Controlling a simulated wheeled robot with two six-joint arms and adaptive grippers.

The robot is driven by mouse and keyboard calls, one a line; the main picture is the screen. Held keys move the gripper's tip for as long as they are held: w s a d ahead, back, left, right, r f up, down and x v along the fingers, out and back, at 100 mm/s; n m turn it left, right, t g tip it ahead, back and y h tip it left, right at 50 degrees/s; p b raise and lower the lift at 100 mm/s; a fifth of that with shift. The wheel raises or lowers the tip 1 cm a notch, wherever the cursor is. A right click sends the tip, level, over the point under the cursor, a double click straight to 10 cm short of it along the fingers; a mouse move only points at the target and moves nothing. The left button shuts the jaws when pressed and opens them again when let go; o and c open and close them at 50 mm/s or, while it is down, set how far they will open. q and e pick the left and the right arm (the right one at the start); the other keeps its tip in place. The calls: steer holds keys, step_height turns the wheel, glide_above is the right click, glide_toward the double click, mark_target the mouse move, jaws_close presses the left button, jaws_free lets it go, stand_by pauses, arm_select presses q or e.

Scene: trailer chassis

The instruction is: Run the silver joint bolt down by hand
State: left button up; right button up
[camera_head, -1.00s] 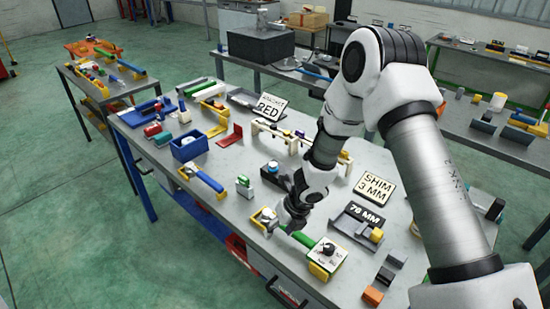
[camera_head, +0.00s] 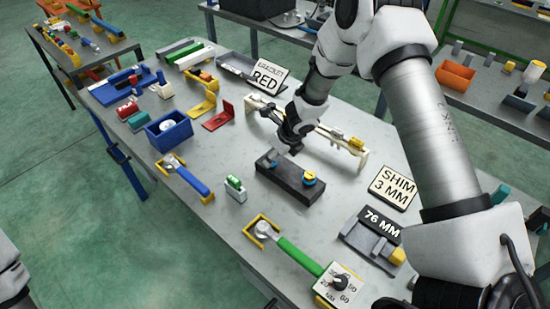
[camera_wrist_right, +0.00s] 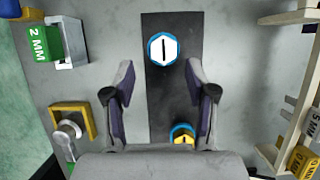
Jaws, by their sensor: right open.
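A dark rectangular block (camera_head: 286,180) lies on the grey table and carries two bolts. The silver-topped bolt (camera_head: 273,157) with a blue rim is at the block's far left end; it also shows in the right wrist view (camera_wrist_right: 163,49) with a dark line across its top. A yellow-topped bolt (camera_head: 309,178) with a blue rim is at the other end, partly hidden by my gripper in the wrist view (camera_wrist_right: 182,136). My right gripper (camera_wrist_right: 162,95) is open and empty above the block, its fingers on either side of it. My left gripper is out of view.
A green-handled wrench with a dial (camera_head: 298,256) lies nearer the front edge, and a blue-handled wrench (camera_head: 192,181) lies to the left. A cream rack (camera_head: 345,143) stands close behind the block. A small green 2 MM piece (camera_wrist_right: 41,43) is beside it.

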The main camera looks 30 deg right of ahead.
steer(key=shift+w+a+f, duration=0.15)
steer(key=shift+w+f, duration=0.4)
steer(key=shift+w+a+f, duration=0.15)
steer(key=shift+w+f, duration=0.5)
steer(key=shift+w, duration=0.15)
steer(key=shift+s+d, duration=0.1)
steer(key=shift+s, duration=0.05)
steer(key=shift+s+d+r, duration=0.1)
steer(key=shift+s+r, duration=0.15)
steer(key=shift+s, duration=0.05)
steer(key=c, duration=0.5)
steer(key=shift+s+r, duration=0.15)
steer(key=shift+s, duration=0.05)
jaws_close()
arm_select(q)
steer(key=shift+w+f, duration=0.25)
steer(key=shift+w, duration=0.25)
arm_select(e)
steer(key=shift+w, duration=0.1)
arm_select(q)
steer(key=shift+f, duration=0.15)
